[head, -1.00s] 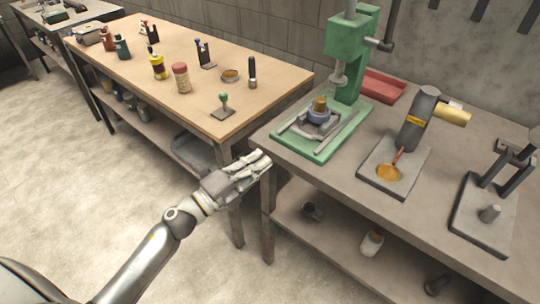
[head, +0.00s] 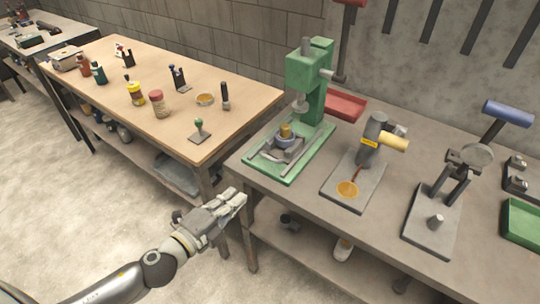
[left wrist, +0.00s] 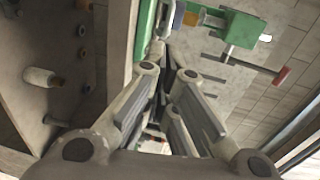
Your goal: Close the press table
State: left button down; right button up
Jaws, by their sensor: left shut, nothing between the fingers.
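The green press (head: 308,88) stands on the grey workbench in the head view, with its column at the back and a flat green base (head: 275,172) in front. On the base is a grey sliding table (head: 268,156) with a round holder and a yellowish piece (head: 285,131). My left gripper (head: 240,198) is shut and empty, in front of the bench's left front corner, apart from the press. In the left wrist view the fingers (left wrist: 168,65) point towards the bench edge, and the press (left wrist: 240,30) shows beyond them. My right gripper is not in view.
On the bench (head: 300,198), right of the press, stand a tool with a yellow handle (head: 393,142), a device on a grey plate (head: 432,220) and a green tray (head: 524,221). A red tray (head: 345,106) lies behind. A wooden table (head: 180,119) holding small items stands left.

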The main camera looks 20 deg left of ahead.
pick_arm(q)
jog(key=p, duration=0.2)
send_near(272, 159)
jog(key=p+x, duration=0.1)
jog(key=x, duration=0.1)
jog(key=f+p+x, duration=0.1)
jog(key=x, duration=0.2)
jog(key=shift+w+d, duration=0.2)
jog(key=shift+w, duration=0.6)
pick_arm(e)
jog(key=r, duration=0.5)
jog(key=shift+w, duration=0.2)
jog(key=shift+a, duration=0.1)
pick_arm(q)
jog(key=shift+r+x, duration=0.15)
jog(key=shift+x, duration=1)
jog(key=shift+r+x, duration=0.15)
jog(key=shift+x, duration=1)
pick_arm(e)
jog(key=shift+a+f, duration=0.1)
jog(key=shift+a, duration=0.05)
